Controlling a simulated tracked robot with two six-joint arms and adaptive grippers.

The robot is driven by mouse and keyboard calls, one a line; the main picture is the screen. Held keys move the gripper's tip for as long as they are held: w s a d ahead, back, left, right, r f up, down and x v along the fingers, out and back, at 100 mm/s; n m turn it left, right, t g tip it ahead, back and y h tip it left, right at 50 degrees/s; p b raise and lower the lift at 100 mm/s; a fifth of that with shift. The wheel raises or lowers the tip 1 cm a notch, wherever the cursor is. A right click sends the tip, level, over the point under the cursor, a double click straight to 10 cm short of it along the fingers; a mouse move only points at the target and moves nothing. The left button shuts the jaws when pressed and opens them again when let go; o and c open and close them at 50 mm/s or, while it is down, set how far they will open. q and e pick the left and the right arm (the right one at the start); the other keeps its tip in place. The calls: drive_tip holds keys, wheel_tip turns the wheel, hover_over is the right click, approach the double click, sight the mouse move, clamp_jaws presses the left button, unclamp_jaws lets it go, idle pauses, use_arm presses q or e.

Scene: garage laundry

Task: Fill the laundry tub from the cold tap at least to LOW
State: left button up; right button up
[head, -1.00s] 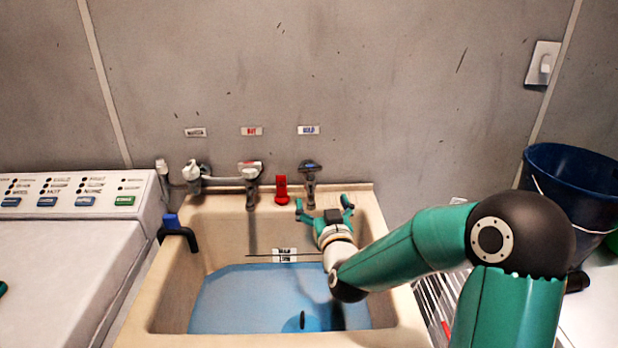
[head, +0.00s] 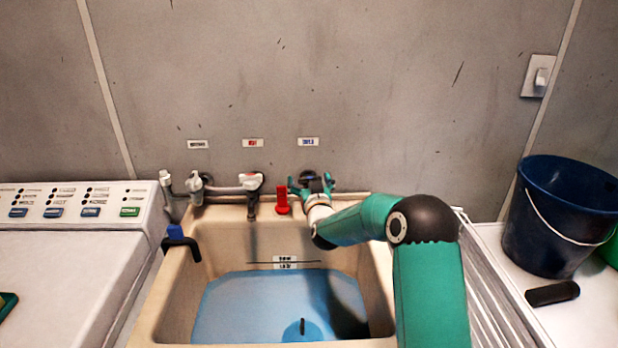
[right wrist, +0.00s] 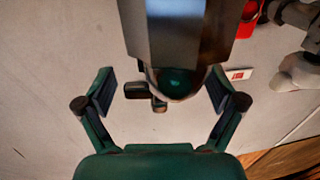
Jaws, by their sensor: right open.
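The laundry tub (head: 225,255) stands in the middle of the head view with blue water (head: 240,300) in it. The water's back edge lies a little below the black line and label (head: 285,262) on the back wall. The cold tap (head: 310,176) is under the blue-lettered label (head: 308,142), partly hidden by my right gripper (head: 312,186). That gripper is open, its fingers on either side of the tap. In the right wrist view, the fingers (right wrist: 160,88) are spread around a dark fitting (right wrist: 150,93); contact cannot be told. No stream is visible. My left gripper is out of view.
The hot tap (head: 251,184) and a red fitting (head: 282,196) are left of the cold tap. A blue-topped black pipe (head: 180,240) hooks over the tub's left rim. A washing machine (head: 75,250) stands left, a blue bucket (head: 560,225) right. A dark plug-like piece (head: 302,327) shows in the water.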

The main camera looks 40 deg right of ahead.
drive_tip(key=shift+w+d, duration=0.1)
drive_tip(key=shift+d, duration=0.05)
drive_tip(key=c, duration=1.2)
drive_tip(key=shift+o, duration=0.2)
drive_tip(key=shift+f+m+g+h+b, duration=0.25)
drive_tip(key=shift+m+h+b, duration=0.2)
drive_tip(key=shift+b, duration=0.5)
drive_tip(key=shift+r+m+g+h, duration=0.2)
drive_tip(key=shift+m+g+h, duration=0.15)
drive_tip(key=shift+g+h, duration=0.15)
drive_tip(key=o, duration=1.2)
drive_tip(key=shift+c, duration=0.2)
